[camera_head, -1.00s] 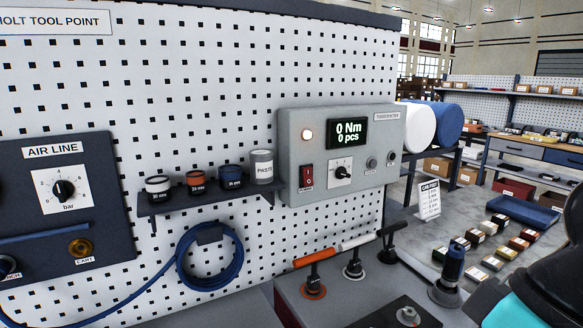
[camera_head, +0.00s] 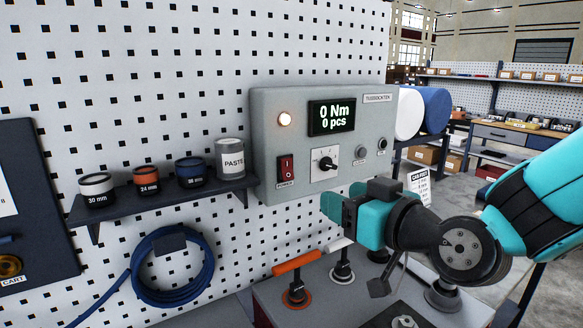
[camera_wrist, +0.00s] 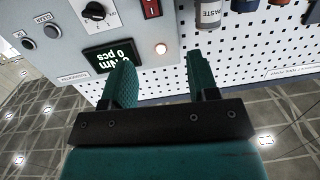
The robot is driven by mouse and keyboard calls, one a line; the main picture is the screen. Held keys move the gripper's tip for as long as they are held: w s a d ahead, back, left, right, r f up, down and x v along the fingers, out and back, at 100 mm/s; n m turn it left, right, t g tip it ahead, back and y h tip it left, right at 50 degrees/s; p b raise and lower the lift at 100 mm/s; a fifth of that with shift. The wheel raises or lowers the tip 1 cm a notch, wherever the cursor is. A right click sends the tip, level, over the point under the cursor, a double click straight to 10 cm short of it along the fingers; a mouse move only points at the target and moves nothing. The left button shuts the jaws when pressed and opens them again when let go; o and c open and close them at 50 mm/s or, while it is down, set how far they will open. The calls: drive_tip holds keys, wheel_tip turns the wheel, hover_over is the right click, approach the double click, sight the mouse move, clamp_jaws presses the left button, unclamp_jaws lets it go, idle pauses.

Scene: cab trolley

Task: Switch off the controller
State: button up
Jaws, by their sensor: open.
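The controller (camera_head: 265,130) is a grey box on the white pegboard. Its display (camera_head: 331,116) reads "0 Nm 0 pcs" and its round lamp (camera_head: 285,119) glows. A red rocker switch (camera_head: 286,168) marked POWER sits at its lower left, beside a dial (camera_head: 325,163). My gripper (camera_head: 334,206) is in front of and below the controller's lower edge, apart from the switch. In the wrist view the open, empty fingers (camera_wrist: 159,82) point toward the panel, which appears upside down with the display (camera_wrist: 108,56), lamp (camera_wrist: 161,48) and red switch (camera_wrist: 151,8).
A shelf (camera_head: 160,205) with tins and a paste jar (camera_head: 230,158) is left of the controller. A coiled blue hose (camera_head: 205,265) hangs below. Tools with an orange handle (camera_head: 295,263) and a white one stand on the bench below my gripper.

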drive_tip(key=w+t, duration=0.1)
drive_tip(key=p, duration=1.1)
approach(287, 161)
drive_tip(key=x, duration=0.8)
drive_tip(key=shift+r, duration=0.1)
drive_tip(key=shift+w+a, duration=0.15)
drive_tip(key=shift+w, duration=0.05)
